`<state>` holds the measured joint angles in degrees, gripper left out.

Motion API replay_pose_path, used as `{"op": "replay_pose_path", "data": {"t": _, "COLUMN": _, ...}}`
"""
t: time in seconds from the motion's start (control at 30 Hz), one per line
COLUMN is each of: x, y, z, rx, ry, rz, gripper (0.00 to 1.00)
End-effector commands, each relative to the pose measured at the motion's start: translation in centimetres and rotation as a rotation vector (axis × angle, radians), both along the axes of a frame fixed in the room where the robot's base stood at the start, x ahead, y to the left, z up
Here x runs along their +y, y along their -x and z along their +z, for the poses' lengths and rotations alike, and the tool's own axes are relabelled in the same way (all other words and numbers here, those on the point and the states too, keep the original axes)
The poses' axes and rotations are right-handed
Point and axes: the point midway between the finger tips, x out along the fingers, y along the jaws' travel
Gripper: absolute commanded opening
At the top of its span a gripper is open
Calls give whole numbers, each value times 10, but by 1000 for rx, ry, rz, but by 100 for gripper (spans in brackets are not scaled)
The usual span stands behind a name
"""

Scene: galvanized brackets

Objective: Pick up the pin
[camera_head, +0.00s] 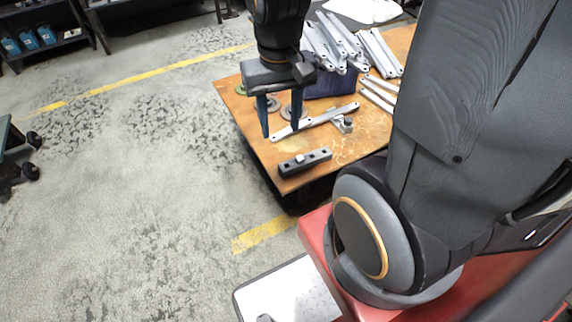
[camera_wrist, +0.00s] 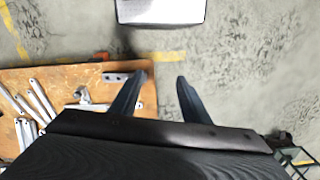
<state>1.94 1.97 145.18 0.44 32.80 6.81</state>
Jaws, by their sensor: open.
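I cannot clearly make out the pin. A small pale piece (camera_head: 299,158) sits on a dark bar-shaped block (camera_head: 318,157) near the table's front corner, and I cannot tell whether it is the pin. The block also shows in the wrist view (camera_wrist: 116,76), left of the fingers. My gripper (camera_head: 281,131) points down with its two dark blue fingers apart and nothing between them. In the wrist view my gripper (camera_wrist: 160,77) has floor between its fingertips, beside the table edge. In the head view it appears above and behind the block.
The wooden table (camera_head: 365,148) holds a long flat bracket (camera_head: 318,121), a small metal clamp-like part (camera_head: 342,124), round discs and a dark blue bin (camera_head: 333,84) with stacked galvanized brackets (camera_head: 330,42). Open floor (camera_head: 130,190) lies left of the table.

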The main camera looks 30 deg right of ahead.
Motion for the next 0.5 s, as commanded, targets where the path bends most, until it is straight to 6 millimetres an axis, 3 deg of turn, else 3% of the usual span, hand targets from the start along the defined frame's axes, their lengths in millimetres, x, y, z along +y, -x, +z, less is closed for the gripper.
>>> {"op": "replay_pose_path", "data": {"t": 0.03, "x": -8, "y": -12, "z": -23, "rx": 3, "ry": 0, "rz": -78, "gripper": 42}}
{"op": "replay_pose_path", "data": {"t": 0.5, "x": -96, "y": -104, "z": -191, "rx": 5, "ry": 2, "rz": -1020, "gripper": 42}}
